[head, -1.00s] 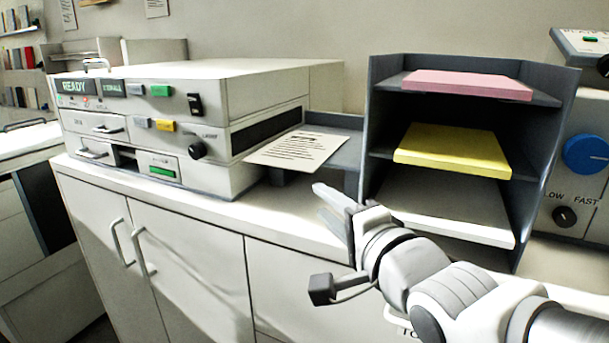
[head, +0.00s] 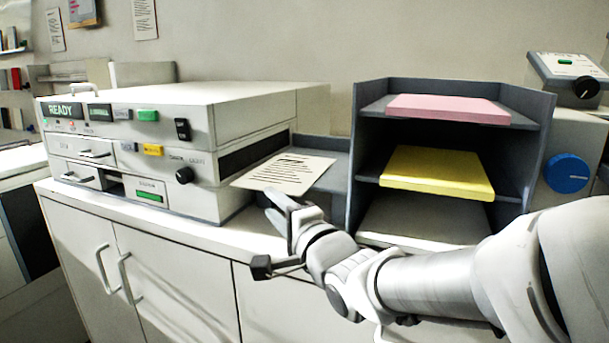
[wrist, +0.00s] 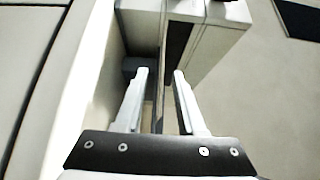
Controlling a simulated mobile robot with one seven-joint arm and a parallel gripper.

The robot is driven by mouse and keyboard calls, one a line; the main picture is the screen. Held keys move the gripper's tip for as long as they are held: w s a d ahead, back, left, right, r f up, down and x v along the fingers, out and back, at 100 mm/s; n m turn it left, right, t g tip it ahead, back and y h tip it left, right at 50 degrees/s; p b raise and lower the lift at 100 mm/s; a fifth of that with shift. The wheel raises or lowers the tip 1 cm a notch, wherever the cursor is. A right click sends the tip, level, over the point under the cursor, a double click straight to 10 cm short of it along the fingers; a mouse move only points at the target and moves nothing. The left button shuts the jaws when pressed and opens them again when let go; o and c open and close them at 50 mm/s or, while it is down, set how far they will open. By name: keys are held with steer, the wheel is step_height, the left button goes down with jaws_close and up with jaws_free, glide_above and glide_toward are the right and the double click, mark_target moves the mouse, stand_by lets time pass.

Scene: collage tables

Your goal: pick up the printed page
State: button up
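The printed page (head: 284,173) is a cream sheet with dark lines of text. In the head view it lies out at the printer's right side, over the grey output tray (head: 333,180). My gripper (head: 270,203) is just in front of the page's near edge, with its fingers pointing toward it. In the wrist view the two fingers (wrist: 161,71) stand apart. A thin edge-on strip shows between them, but I cannot tell surely whether it is the page. No contact with the page is visible.
The beige printer (head: 190,150) with a READY display stands left of the page. A dark shelf rack (head: 355,160) stands close on the right, holding pink paper (head: 448,108), yellow paper (head: 436,172) and white paper (head: 425,217). The cabinet top's front strip (head: 130,207) is clear.

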mark_target(259, 189)
steer(key=shift+r+b+x, duration=0.1)
steer(key=shift+b+x, duration=0.2)
steer(key=shift+x, duration=1.6)
steer(key=shift+r+b+x, duration=0.15)
steer(key=shift+b+x, duration=0.1)
steer(key=shift+x, duration=1.65)
steer(key=shift+a, duration=0.1)
jaws_close()
